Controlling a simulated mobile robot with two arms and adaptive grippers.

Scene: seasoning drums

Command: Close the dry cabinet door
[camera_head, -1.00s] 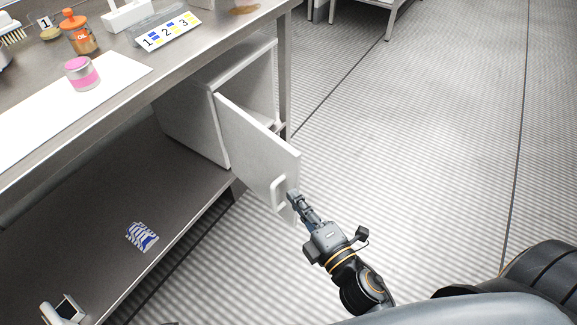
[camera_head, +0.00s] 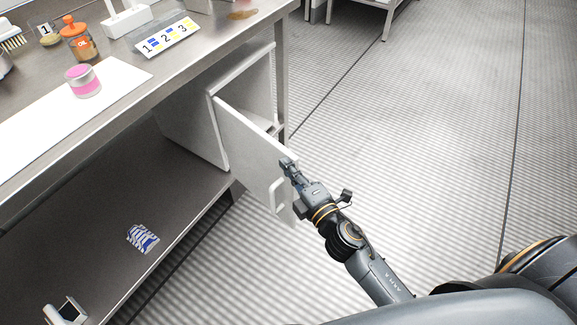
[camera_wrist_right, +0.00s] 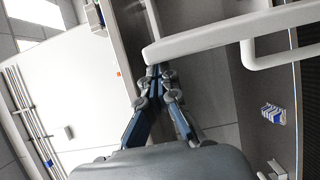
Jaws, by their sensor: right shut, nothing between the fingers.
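The dry cabinet is a white box (camera_head: 188,130) under the steel table. Its white door (camera_head: 245,140) stands wide open, swung out over the floor, with a white bar handle (camera_head: 278,197) near its free edge. The door's edge (camera_wrist_right: 225,35) and handle (camera_wrist_right: 285,58) also show in the right wrist view. My right gripper (camera_head: 286,167) is shut and empty by the door's free edge, above the handle. In the right wrist view its fingertips (camera_wrist_right: 157,72) are close to the door's end; I cannot tell whether they touch. My left gripper is not in view.
The steel table holds a pink-and-white jar (camera_head: 83,82), an orange-capped bottle (camera_head: 79,42) and a numbered rack (camera_head: 167,38). A blue-and-white packet (camera_head: 142,238) lies on the lower shelf. The striped floor (camera_head: 420,150) to the right is clear.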

